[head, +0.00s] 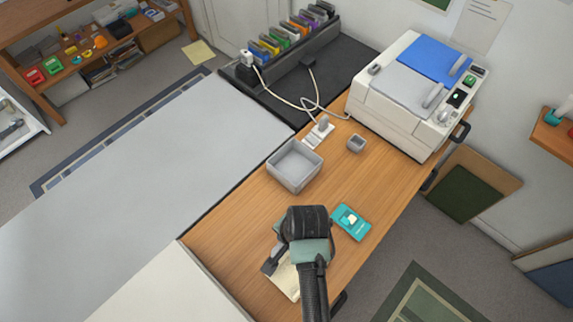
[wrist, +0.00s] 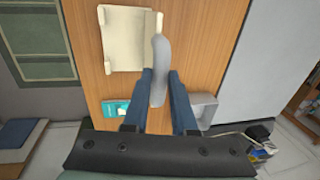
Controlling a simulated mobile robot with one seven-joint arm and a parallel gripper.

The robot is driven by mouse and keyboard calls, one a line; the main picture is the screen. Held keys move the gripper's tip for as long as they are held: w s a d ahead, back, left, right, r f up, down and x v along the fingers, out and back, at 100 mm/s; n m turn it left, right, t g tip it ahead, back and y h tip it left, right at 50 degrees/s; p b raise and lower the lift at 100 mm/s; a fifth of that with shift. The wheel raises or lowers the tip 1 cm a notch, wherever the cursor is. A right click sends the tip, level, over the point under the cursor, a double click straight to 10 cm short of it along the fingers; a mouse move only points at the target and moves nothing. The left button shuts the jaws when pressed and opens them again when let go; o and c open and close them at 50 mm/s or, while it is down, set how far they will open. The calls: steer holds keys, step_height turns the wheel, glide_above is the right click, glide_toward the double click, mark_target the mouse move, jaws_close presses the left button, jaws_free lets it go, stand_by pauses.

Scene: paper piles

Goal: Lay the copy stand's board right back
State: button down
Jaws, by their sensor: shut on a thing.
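The copy stand (wrist: 128,40) shows in the wrist view as a cream piece with raised corner parts, lying on the wooden desk. In the head view a cream part of it (head: 287,280) shows beside and below my gripper, most of it hidden by my arm. A grey curved handle-like piece (wrist: 158,52) stands up beside the cream piece. It appears to belong to the stand's board, but the joint is not clear. My gripper (wrist: 159,76) is shut on this grey piece, one blue finger on each side. In the head view my gripper (head: 303,225) hides its own fingertips.
A teal box (head: 351,222) lies close right of my gripper. A grey open tray (head: 294,166) and a small grey cup (head: 356,143) stand farther back. A white machine (head: 410,100) is at the far end. The pale tabletop (head: 150,170) at left is clear.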

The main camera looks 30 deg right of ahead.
steer(key=shift+w, duration=0.1)
steer(key=shift+w+a+r, duration=0.1)
steer(key=shift+w+a, duration=0.1)
steer(key=shift+w, duration=0.3)
steer(key=w+a+f+b, duration=0.2)
steer(key=w+b, duration=0.1)
steer(key=w, duration=0.3)
steer(key=w+a+f+g+b, duration=0.1)
steer(key=w+a+f+b, duration=0.1)
steer(key=w, duration=0.4)
steer(key=shift+a+f+b, duration=0.25)
steer(key=shift+f+b, duration=0.25)
steer(key=c, duration=0.7)
jaws_free()
step_height(320, 180, up, 13)
steer(key=s+b, duration=0.1)
steer(key=shift+d+h, duration=0.2)
steer(key=shift+h, duration=0.1)
